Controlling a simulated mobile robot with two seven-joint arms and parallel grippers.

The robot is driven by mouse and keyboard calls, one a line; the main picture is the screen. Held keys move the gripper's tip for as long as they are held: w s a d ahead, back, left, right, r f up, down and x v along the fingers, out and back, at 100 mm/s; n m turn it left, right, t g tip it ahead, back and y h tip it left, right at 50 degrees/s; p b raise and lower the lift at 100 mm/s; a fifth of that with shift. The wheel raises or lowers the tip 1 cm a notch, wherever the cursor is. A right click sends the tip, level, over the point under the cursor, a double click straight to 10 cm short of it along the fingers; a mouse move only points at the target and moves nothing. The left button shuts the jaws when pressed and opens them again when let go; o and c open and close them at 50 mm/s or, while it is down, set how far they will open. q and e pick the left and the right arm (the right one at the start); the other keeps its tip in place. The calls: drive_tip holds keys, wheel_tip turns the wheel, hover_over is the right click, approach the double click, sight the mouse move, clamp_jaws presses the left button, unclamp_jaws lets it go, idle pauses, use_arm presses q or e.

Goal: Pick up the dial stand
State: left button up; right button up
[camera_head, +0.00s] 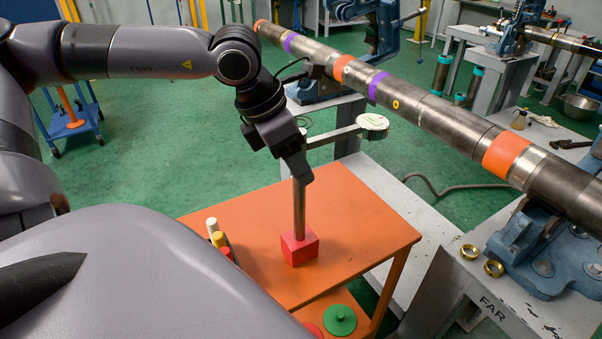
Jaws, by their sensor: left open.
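The dial stand has a red block base (299,248) on the orange table, an upright metal post, and a side arm with a round pale dial (373,122) reaching right. The stand is upright. My left gripper (299,178) points down at the upper part of the post. My right gripper is not in view.
The orange table (365,215) also holds white, yellow and red cylinders (216,240) left of the stand. A long banded pipe (440,118) crosses above right, held in blue vises (545,250). A green disc (340,319) lies on a lower shelf. Brass rings (470,252) sit on the grey bench.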

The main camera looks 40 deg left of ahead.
use_arm(q)
drive_tip(key=shift+f, duration=0.15)
clamp_jaws()
idle(1.4)
drive_tip(key=shift+w+r, duration=0.2)
